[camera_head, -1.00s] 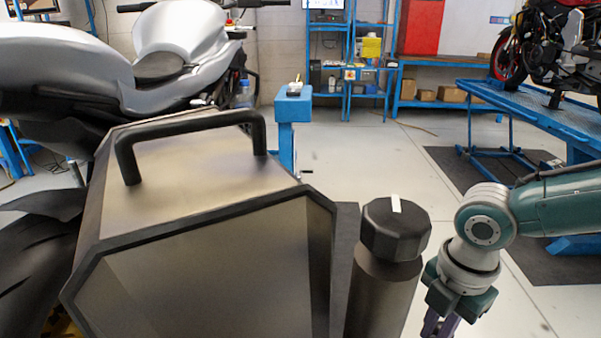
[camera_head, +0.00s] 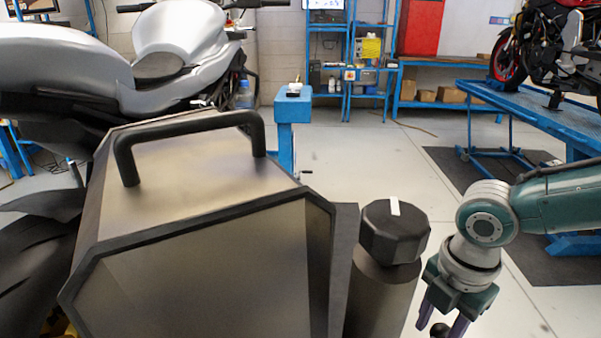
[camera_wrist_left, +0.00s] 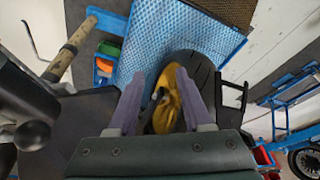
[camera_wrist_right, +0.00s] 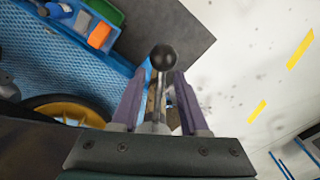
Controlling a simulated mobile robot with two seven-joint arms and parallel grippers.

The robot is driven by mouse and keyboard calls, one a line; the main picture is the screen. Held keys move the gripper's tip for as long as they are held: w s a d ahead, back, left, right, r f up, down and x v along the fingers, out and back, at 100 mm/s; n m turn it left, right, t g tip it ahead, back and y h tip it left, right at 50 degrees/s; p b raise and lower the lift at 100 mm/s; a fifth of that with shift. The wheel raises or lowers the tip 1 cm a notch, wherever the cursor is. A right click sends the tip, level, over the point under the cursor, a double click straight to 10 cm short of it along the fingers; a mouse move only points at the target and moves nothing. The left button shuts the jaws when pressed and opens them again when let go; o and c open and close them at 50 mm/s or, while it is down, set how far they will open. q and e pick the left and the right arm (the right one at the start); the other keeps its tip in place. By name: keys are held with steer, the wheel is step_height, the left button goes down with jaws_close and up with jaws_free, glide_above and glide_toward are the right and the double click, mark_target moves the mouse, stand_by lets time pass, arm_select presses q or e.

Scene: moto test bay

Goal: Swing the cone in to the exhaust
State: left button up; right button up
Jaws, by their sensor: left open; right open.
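My right gripper (camera_head: 441,322) is open at the lower right of the head view, beside the dark cylinder with a black knob. A black ball-ended lever (camera_wrist_right: 163,57) shows between the spread fingers in the right wrist view; contact cannot be told. The ball also shows at the lower edge of the head view (camera_head: 439,329). My left gripper (camera_wrist_left: 154,92) is open and appears empty in the left wrist view, above a tyre with a yellow rim (camera_wrist_left: 168,108). It is hidden in the head view. I cannot clearly identify the cone or the exhaust.
A large metal case (camera_head: 200,270) with a black handle (camera_head: 195,130) blocks the near left. The capped cylinder (camera_head: 395,232) stands beside it. A silver motorcycle (camera_head: 170,65) is behind. Open floor (camera_head: 390,160) lies ahead; a blue lift (camera_head: 535,112) is at right.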

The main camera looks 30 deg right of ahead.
step_height(320, 180, up, 10)
steer(key=p, duration=0.1)
steer(key=shift+s+f+p, duration=0.2)
steer(key=shift+f+p, duration=0.05)
steer(key=shift+p, duration=0.15)
steer(key=shift+d, duration=0.1)
